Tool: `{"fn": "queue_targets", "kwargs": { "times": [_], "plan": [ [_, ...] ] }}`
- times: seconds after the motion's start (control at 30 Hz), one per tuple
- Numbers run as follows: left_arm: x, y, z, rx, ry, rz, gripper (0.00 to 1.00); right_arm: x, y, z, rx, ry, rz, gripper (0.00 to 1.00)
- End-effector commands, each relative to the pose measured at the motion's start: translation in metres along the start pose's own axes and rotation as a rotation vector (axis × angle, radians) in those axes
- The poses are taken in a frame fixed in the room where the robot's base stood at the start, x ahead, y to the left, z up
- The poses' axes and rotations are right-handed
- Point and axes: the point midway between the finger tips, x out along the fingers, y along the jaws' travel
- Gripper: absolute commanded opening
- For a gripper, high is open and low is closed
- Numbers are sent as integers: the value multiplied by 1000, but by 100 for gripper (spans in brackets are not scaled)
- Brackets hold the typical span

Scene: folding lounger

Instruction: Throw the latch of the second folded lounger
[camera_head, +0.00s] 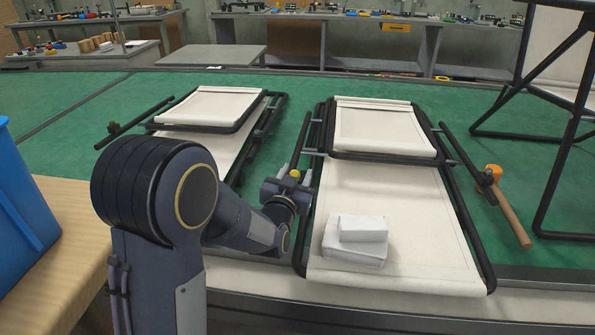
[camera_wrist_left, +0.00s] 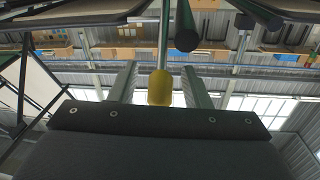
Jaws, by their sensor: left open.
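Two folded loungers with black tube frames and cream fabric lie on the green surface. The left one is the first lounger (camera_head: 222,104), and the right one, nearer the middle, is the second lounger (camera_head: 400,215). A small yellow knob (camera_head: 294,173), seemingly its latch, shows at the second lounger's left side. My left gripper (camera_head: 289,184) is beside that frame at the knob. In the left wrist view the yellow knob (camera_wrist_left: 160,87) sits between the two open fingers (camera_wrist_left: 158,84), with a gap on each side. My right gripper is out of view.
White blocks (camera_head: 356,240) rest on the second lounger's fabric. A blue bin (camera_head: 20,205) stands on a wooden table at left. A standing black frame (camera_head: 560,140) is at right.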

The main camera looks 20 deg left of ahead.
Motion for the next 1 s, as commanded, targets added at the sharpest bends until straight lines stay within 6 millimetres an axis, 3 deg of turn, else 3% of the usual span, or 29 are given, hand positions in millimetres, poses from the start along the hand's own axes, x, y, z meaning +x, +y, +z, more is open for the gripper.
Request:
{"fn": "queue_targets", "kwargs": {
  "times": [0.2, 0.47, 0.8, 1.0],
  "plan": [
    [18, -1, 0, -1, 0, -1, 43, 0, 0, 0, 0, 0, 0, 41],
    [19, 0, 0, -2, -1, -1, 43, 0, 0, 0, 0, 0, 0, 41],
    [19, 0, 0, -2, -1, -1, 0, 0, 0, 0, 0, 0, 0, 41],
    [19, 0, 0, -2, -1, 0, 0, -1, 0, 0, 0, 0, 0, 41]
  ]
}}
